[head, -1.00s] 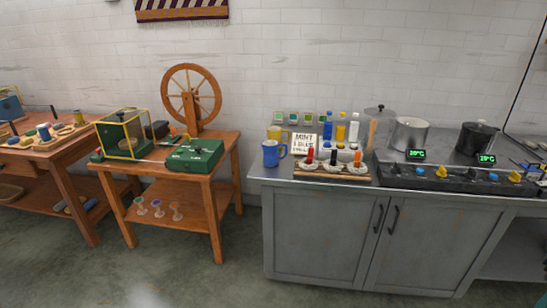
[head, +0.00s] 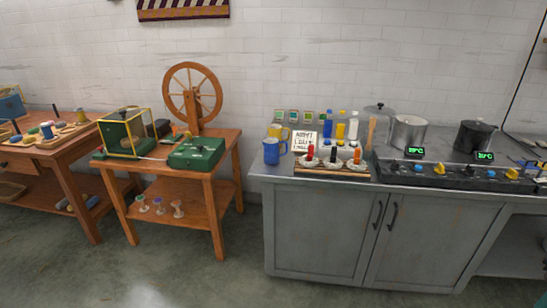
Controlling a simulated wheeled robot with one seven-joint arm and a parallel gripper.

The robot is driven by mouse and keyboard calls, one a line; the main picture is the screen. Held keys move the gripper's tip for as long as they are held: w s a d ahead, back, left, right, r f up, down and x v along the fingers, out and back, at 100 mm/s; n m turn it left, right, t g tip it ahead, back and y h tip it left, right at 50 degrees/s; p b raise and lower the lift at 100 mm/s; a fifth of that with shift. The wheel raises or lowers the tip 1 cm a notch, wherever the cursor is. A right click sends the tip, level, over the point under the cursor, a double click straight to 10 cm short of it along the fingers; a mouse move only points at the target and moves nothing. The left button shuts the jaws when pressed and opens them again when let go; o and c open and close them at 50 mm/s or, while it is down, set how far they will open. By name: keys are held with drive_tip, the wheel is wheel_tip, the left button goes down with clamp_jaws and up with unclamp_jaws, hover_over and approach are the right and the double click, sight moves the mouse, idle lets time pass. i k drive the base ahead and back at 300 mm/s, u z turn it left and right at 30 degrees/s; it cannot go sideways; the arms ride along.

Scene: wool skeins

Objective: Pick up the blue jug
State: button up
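The blue jug (head: 271,151) stands upright on the left end of the grey metal counter (head: 275,176), near its front edge. Its handle points to the right. A yellow jug (head: 281,132) stands just behind it and is partly hidden. My gripper does not show in the head view.
Right of the blue jug are a lettered card (head: 304,142) and a wooden rack (head: 330,170) with coloured bottles. Pots (head: 408,133) and a dark control strip (head: 450,174) lie farther right. A wooden table (head: 215,165) with a green box (head: 196,152) stands to the left. Open floor lies in front.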

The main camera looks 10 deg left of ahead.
sight(272, 156)
drive_tip(key=k, duration=0.55)
drive_tip(key=z, duration=0.25)
drive_tip(key=i, duration=2.1)
drive_tip(key=u, duration=0.9)
drive_tip(key=i, duration=0.65)
drive_tip(key=u, duration=0.5)
